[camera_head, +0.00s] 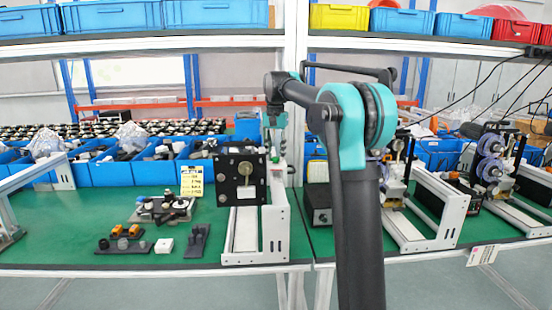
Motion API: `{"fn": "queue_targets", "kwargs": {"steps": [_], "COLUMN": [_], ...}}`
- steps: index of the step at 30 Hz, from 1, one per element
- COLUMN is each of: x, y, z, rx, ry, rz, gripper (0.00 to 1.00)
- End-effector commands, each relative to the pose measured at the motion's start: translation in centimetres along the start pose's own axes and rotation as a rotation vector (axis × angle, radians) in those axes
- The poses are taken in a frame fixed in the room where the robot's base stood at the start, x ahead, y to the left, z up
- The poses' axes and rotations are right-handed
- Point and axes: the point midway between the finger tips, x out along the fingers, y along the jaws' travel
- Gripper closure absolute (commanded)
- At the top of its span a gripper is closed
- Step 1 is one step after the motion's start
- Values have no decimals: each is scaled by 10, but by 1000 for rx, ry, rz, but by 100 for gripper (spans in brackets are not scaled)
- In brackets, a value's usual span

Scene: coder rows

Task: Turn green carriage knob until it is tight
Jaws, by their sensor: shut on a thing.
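The white carriage frame (275,220) stands on the green bench left of centre, with a black square plate (232,178) mounted at its left. A small green knob (275,159) shows at the top of the frame, right of the black plate. My gripper (274,148) comes down from above, pointing downward, and is shut on the green knob. The fingertips are small in this view, and the exact contact is partly hidden. My teal and black arm crosses the middle of the view.
Small parts (125,240) and a dark fixture (197,240) lie on the bench to the left. A yellow label (192,180) stands behind them. Blue bins (108,165) line the back. A shelf (140,42) runs overhead. Similar white frames (440,215) stand at right.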

Motion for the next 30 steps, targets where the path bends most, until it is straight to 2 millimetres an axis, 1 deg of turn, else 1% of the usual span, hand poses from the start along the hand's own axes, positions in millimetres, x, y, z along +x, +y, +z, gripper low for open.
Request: {"fn": "queue_targets", "kwargs": {"steps": [6,9,12,15,24,26,30], "x": [0,1,1,1,1,1,1], "y": [0,0,0,0,0,0,0], "z": [0,0,0,0,0,0,0], "rx": [270,385,463,494,510,551,718], "ry": [0,0,0,0,0,0,0], "rz": [0,0,0,0,-1,-1,-1], "gripper": [100,100,100,100,100,100,100]}}
